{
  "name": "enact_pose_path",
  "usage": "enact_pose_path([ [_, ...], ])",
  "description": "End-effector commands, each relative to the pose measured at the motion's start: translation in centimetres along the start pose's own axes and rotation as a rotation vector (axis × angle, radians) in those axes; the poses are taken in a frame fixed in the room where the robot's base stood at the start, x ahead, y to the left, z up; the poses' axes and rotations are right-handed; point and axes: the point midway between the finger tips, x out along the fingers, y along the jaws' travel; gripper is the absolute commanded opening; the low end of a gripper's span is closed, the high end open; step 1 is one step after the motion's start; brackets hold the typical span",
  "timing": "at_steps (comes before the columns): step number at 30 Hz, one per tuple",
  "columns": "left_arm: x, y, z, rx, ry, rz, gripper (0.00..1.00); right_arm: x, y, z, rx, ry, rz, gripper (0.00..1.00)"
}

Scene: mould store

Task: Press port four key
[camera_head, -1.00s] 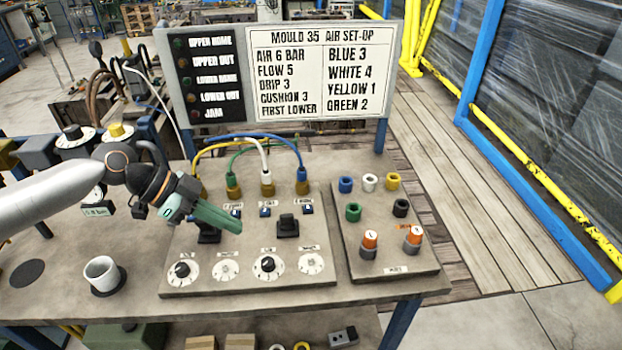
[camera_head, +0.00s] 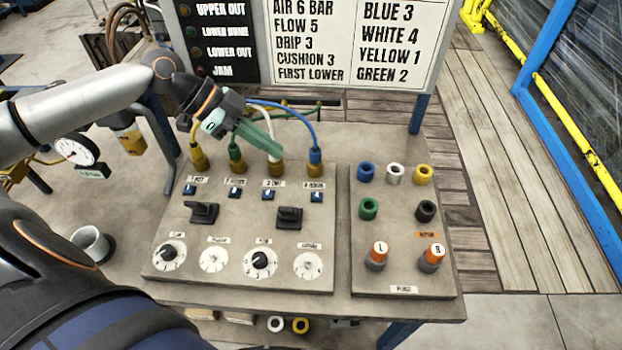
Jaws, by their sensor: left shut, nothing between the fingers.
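The port four key (camera_head: 316,196) is a small blue key at the right end of a row on the grey sloped panel (camera_head: 240,228). It sits below the brass port (camera_head: 315,169) that carries the blue hose (camera_head: 313,136), and nothing covers it. The other blue keys are the first (camera_head: 189,190), second (camera_head: 234,193) and third (camera_head: 268,195). My left gripper (camera_head: 277,153) is shut and empty, with green fingers pointing down and right. In the picture its tips lie over the white hose's port, up and left of the port four key. My right gripper is not in view.
Below the keys are two black levers (camera_head: 289,217) and several dials (camera_head: 260,262). A plate (camera_head: 405,277) at right holds coloured sockets and two orange-topped knobs. A set-up board (camera_head: 352,45) stands behind. A cup (camera_head: 90,242) and a gauge (camera_head: 75,150) are at left.

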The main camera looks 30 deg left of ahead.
Motion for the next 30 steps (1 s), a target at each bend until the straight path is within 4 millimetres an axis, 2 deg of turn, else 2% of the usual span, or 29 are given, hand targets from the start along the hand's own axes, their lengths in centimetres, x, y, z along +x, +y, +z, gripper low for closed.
enact_pose_path([
  [7, 0.3, 0.0, 0.0, -0.001, 0.002, 0.0, 0.0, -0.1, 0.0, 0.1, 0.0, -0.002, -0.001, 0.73],
  [11, 1.4, 0.0, -0.1, -0.001, 0.004, 0.001, 0.0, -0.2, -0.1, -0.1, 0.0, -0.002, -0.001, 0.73],
  [14, 2.8, 0.1, -0.3, 0.001, 0.006, 0.003, 0.0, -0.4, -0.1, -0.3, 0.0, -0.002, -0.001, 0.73],
  [25, 10.1, 0.0, -0.3, 0.0, 0.005, 0.002, 0.0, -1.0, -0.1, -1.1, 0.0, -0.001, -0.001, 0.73],
  [30, 11.9, 0.0, 1.9, -0.004, -0.002, 0.001, 0.0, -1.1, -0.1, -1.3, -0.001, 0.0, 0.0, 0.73],
])
